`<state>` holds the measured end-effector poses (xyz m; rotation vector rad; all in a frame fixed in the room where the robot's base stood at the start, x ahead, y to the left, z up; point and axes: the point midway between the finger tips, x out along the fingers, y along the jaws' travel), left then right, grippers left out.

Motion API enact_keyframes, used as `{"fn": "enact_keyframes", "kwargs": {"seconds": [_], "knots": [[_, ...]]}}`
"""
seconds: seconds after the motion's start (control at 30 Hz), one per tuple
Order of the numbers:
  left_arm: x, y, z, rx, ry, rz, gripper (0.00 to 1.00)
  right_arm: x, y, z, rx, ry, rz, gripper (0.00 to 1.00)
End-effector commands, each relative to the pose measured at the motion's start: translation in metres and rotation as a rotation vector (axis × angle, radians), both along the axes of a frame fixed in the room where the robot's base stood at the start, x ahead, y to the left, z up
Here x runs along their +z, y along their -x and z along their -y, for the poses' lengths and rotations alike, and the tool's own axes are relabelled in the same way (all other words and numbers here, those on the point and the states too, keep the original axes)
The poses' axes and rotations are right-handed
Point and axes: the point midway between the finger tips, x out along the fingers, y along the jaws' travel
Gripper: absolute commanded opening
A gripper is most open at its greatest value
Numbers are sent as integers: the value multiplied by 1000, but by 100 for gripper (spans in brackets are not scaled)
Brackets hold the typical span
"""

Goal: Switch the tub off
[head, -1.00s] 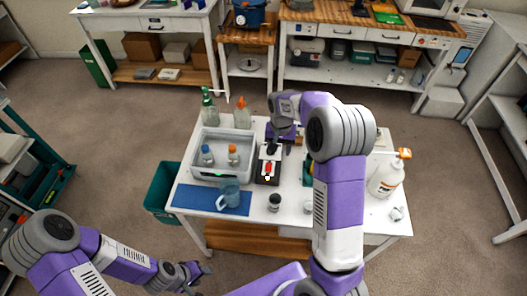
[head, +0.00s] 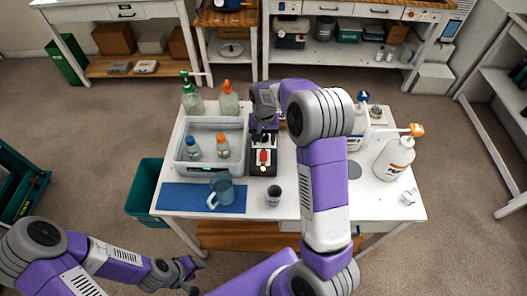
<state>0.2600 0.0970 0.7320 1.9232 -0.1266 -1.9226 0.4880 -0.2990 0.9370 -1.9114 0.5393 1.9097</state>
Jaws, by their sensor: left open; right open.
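The grey tub (head: 180,158) stands on the white table in the head view. Two small bottles stand in it, one blue-capped (head: 191,147) and one orange-capped (head: 223,146). A small greenish light shows on the tub's front. Beside its right wall is a dark box with a red part (head: 263,157) on top and a pale round spot at its front. My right gripper (head: 263,134) is open above the back of this box; its fingertips are partly hard to make out. My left gripper (head: 192,273) is open and low, in front of the table, away from the tub.
A blue mat (head: 172,196) with a clear blue jug (head: 221,189) lies in front of the tub. A dark cup (head: 273,195) stands right of it. Pump and squeeze bottles (head: 229,98) stand behind the tub. A white jug (head: 396,157) stands at right. My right arm hides part of the table.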

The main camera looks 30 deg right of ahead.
Motion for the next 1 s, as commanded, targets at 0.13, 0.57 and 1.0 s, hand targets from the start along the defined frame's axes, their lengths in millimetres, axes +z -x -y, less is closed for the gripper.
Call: {"fn": "enact_keyframes", "kwargs": {"seconds": [0.13,0.57,1.0], "knots": [[-4,0,0,0,0,1,43,-26,1,0,0,0,-4,53],[-10,0,0,0,0,1,43,-65,0,0,1,0,0,53],[-10,0,0,0,0,0,43,-64,0,0,0,0,0,16]]}}
